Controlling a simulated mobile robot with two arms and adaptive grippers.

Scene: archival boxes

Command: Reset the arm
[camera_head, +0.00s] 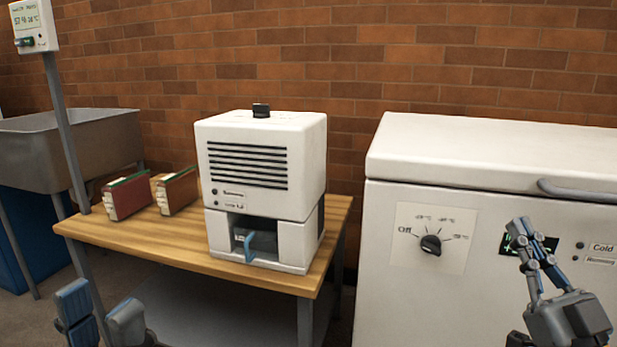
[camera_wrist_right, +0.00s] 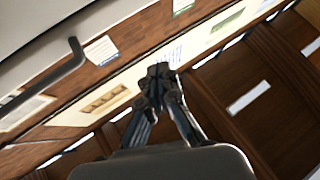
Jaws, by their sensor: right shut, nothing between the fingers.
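My right gripper (camera_head: 529,234) is raised in front of the chest freezer (camera_head: 480,300) at the right of the head view, with its fingers together and nothing between them. It covers part of the freezer's small green display. In the right wrist view the same closed fingers (camera_wrist_right: 160,78) show, tilted brown and white surfaces behind them. My left gripper (camera_head: 100,306) is at the bottom left of the head view, in front of the wooden table (camera_head: 165,245). Its two fingers stand apart with nothing seen between them; its lower part is cut off.
On the table stand a white machine (camera_head: 262,180) with a dark block in its blue-handled slot, and two box-like red and green items (camera_head: 127,196). A metal sink (camera_head: 75,145) and a display post (camera_head: 65,130) are at left. A brick wall is behind.

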